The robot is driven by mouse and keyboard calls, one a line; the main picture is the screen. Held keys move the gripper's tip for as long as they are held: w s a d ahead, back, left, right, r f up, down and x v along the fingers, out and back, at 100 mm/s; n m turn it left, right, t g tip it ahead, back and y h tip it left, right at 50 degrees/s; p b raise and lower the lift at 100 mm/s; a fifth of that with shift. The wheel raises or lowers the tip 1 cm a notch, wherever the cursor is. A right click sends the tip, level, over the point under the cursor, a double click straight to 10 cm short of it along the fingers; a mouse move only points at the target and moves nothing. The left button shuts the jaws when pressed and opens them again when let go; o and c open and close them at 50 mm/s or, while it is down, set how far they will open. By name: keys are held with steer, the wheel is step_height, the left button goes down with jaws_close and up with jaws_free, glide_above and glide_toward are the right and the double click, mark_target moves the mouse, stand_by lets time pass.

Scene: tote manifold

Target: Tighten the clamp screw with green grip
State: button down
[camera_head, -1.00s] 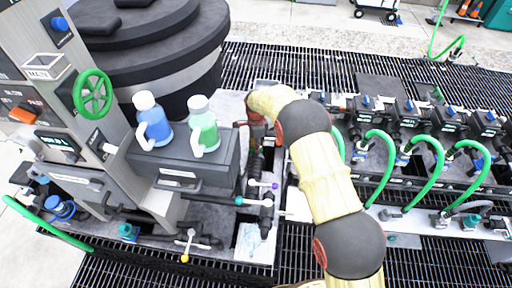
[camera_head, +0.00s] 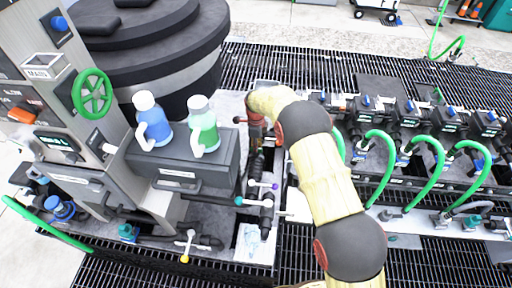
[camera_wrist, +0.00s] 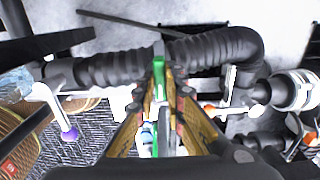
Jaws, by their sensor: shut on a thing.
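The clamp screw's green grip (camera_wrist: 159,80) shows in the wrist view between the tips of my gripper (camera_wrist: 161,92). The fingers are shut on it from both sides, and they hide part of it. A thick black ribbed hose (camera_wrist: 115,68) runs across behind the fingertips. In the head view my gripper (camera_head: 257,143) points down at the piping right of the grey box; the green grip cannot be made out there.
A purple-tipped lever (camera_wrist: 62,118) lies left of my fingers and an orange-tipped one (camera_wrist: 210,109) lies right. The grey box (camera_head: 185,165) with blue and green bottles stands close left of my gripper. Green hoses (camera_head: 430,165) arch on the right.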

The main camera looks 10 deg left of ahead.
steer(key=shift+w+r, duration=0.1)
steer(key=c, duration=1.8)
jaws_free()
steer(key=shift+c, duration=0.2)
step_height(320, 180, up, 12)
